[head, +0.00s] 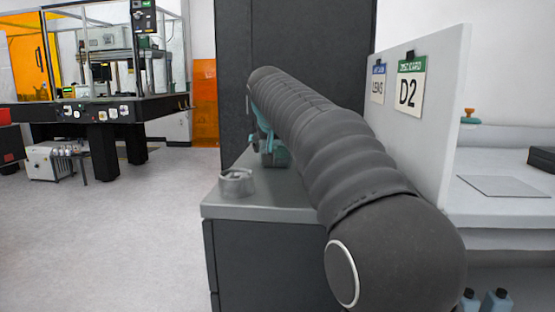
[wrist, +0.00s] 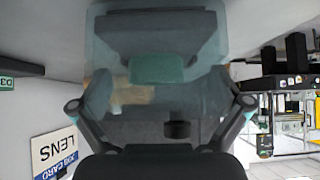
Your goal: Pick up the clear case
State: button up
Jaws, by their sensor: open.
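The clear case (wrist: 107,75) fills the upper middle of the wrist view as a pale, see-through teal box. A green block and darker shapes show in or through it. My gripper (wrist: 160,102) is open, with one finger on each side of the case's near part. I cannot tell whether either finger touches it. In the head view my arm hides most of the gripper and the case. Teal parts (head: 275,155) show beside the arm over the cabinet top, and I cannot tell which are gripper and which are case.
A round metal piece (head: 236,182) stands on the grey cabinet top (head: 255,213), left of my arm. A white panel (head: 425,140) with LENS (head: 378,84) and D2 (head: 410,85) cards rises on the right. Open floor (head: 110,240) lies to the left.

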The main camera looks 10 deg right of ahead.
jog(key=c, duration=1.3)
